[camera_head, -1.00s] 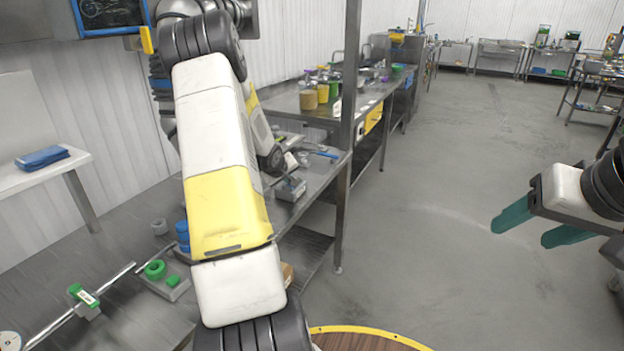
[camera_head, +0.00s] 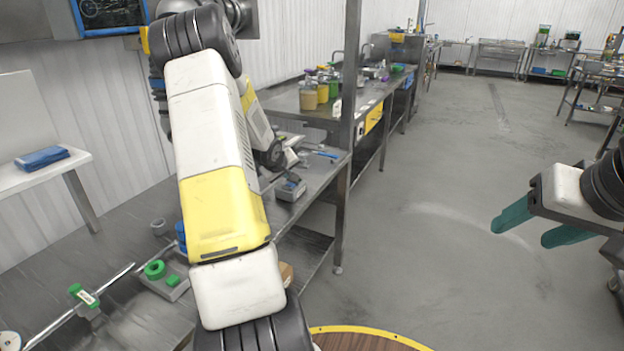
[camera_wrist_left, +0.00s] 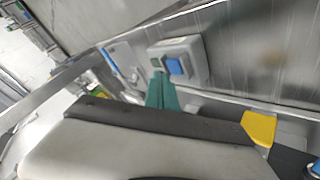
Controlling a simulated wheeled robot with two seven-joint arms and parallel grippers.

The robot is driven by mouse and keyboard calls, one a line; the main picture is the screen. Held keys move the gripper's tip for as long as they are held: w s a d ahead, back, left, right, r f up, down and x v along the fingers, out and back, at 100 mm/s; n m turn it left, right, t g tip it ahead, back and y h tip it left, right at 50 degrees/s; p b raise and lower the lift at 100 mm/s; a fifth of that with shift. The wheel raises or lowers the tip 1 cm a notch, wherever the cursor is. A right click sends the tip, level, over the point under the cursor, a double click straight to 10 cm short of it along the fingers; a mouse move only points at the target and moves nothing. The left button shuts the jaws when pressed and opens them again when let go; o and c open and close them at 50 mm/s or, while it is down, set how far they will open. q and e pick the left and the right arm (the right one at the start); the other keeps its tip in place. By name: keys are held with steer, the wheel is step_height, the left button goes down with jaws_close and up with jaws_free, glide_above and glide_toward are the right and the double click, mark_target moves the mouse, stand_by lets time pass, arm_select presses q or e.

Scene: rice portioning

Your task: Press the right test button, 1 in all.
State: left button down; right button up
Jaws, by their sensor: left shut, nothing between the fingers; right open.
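In the head view my left arm hides that gripper. My right gripper (camera_head: 528,228) is open and empty over the floor at the right.
A steel bench (camera_head: 328,173) runs behind my left arm, with a post (camera_head: 346,130) at its edge. Several jars (camera_head: 322,93) stand further back. A grey table (camera_head: 118,312) at lower left holds a rod with a green clamp (camera_head: 84,294).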

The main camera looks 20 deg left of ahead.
mark_target(289, 185)
arm_select(q)
steer(key=shift+a+r, duration=0.1)
steer(key=shift+r, duration=2.45)
